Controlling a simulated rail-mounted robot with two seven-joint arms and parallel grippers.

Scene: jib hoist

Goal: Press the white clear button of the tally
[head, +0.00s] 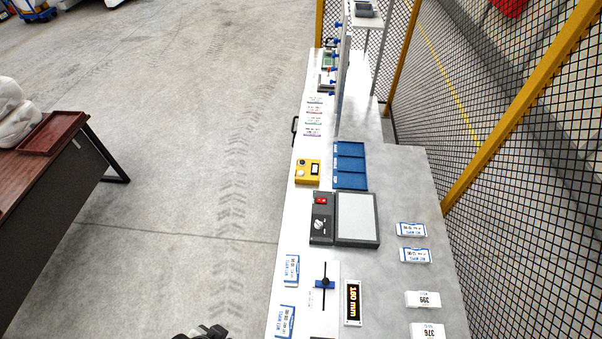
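A small yellow box (307,180), which looks like the tally, lies on the long light bench. It has a small dark-framed window (315,169) on its right side and pale round spots on its left side. One pale spot (301,172) may be the white clear button; it is too small to be sure. A dark part of my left gripper (205,333) just shows at the bottom edge, left of the bench and well apart from the yellow box. Its fingers cannot be made out. My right gripper is out of view.
Right of the yellow box is a blue compartment tray (350,165). Nearer stand a dark device with a red switch (321,218) and a grey-topped plate (357,218). A 160 mm display (353,303) and several labels lie nearer. Mesh fencing (500,150) stands right; open floor lies left.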

